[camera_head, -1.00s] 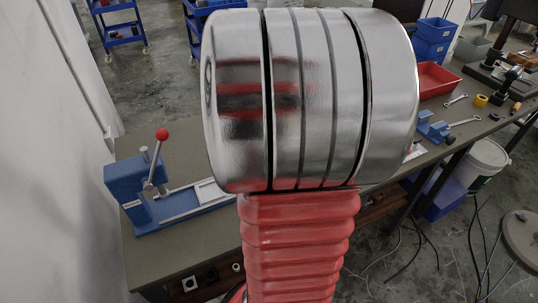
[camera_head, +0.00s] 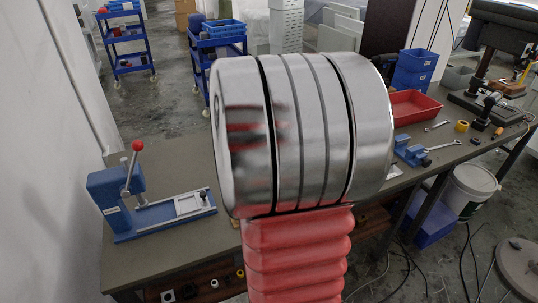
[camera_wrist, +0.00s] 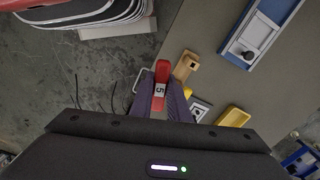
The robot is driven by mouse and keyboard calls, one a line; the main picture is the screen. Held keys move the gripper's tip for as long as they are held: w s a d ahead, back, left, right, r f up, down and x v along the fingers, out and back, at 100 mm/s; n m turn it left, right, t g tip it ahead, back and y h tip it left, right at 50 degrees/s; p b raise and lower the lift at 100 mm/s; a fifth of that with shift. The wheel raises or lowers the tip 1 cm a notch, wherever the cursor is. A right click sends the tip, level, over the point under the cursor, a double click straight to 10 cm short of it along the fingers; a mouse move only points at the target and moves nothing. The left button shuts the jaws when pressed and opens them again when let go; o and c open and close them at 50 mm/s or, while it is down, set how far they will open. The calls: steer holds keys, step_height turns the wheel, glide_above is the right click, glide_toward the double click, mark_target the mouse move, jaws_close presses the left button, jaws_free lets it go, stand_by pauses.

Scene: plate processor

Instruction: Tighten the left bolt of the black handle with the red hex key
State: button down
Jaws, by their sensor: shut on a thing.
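The red hex key (camera_wrist: 161,76) shows in the wrist view with a white label reading 5. My gripper (camera_wrist: 161,102) is shut on it, with the dark purple fingers on either side. The key's tip is hard to make out. The gripper does not show in the head view, where my arm fills the middle. The black handle and its left bolt cannot be made out in either view. The blue lever press (camera_head: 125,195) stands on the left of the bench in the head view. Its rail also shows at the upper right of the wrist view (camera_wrist: 268,22).
In the wrist view, a wooden block (camera_wrist: 186,64) and a yellow part (camera_wrist: 233,117) lie on the bench near the key. A white bucket (camera_head: 470,190) stands below.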

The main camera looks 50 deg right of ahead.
steer(key=w+a+f+n, duration=0.3)
steer(key=w+a+n, duration=0.7)
steer(key=a, duration=0.5)
steer(key=w+a+f+n, duration=0.3)
steer(key=w+a+n, duration=0.7)
steer(key=w+a, duration=0.3)
steer(key=shift+w+a+f+n, duration=0.2)
steer(key=shift+a+n, duration=0.1)
steer(key=shift+a, duration=0.55)
steer(key=shift+a, duration=0.1)
